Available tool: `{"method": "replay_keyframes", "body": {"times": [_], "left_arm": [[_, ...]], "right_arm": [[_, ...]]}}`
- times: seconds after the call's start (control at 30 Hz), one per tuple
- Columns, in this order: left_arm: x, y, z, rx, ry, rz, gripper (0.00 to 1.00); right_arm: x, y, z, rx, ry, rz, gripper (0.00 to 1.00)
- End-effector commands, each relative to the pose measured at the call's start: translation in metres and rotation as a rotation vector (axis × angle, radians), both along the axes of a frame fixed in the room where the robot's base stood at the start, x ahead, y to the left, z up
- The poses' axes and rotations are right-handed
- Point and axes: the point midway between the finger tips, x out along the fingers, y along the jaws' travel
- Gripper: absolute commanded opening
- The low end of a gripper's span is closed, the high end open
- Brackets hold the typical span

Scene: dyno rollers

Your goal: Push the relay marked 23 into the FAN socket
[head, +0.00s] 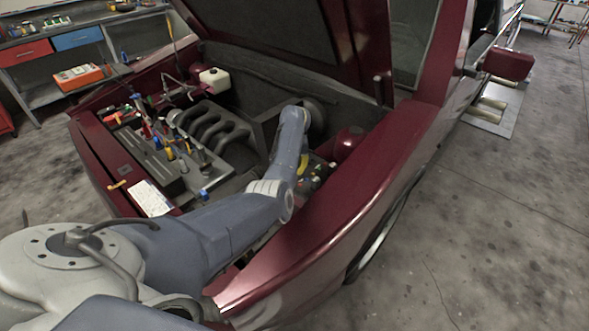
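One of my arms enters from the lower left and reaches over the car's fender into the open engine bay (262,158). Its far end bends down behind its own links, and I cannot make out a gripper. My other gripper does not show either. I cannot make out a relay marked 23 or a socket marked FAN; any markings are too small to read. Small dark and coloured parts (316,180) sit just right of my arm's upper link, partly hidden by it.
The dark red fender (330,225) borders the bay on the right. The raised hood (290,30) is above it. Several coloured tools (160,140) lie over the engine's left side. A white card (152,198) lies on the front edge. A workbench (75,50) stands at the back left.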

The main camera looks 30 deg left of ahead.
Motion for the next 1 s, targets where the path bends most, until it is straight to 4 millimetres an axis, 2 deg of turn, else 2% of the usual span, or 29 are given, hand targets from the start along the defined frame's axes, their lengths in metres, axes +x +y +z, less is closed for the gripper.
{"method": "replay_keyframes", "body": {"times": [0.4,0.43,0.6,0.87,1.0], "left_arm": [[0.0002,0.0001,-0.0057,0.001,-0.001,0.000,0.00],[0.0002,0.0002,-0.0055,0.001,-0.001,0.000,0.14],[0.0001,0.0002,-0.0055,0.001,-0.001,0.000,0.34],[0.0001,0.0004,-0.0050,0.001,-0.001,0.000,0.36],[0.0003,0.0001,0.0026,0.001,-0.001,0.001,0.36]], "right_arm": [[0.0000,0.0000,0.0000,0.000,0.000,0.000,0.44],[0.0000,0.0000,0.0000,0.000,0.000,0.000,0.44],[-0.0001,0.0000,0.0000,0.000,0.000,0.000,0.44],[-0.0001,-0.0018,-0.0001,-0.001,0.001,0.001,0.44],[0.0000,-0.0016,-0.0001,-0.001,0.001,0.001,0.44]]}}
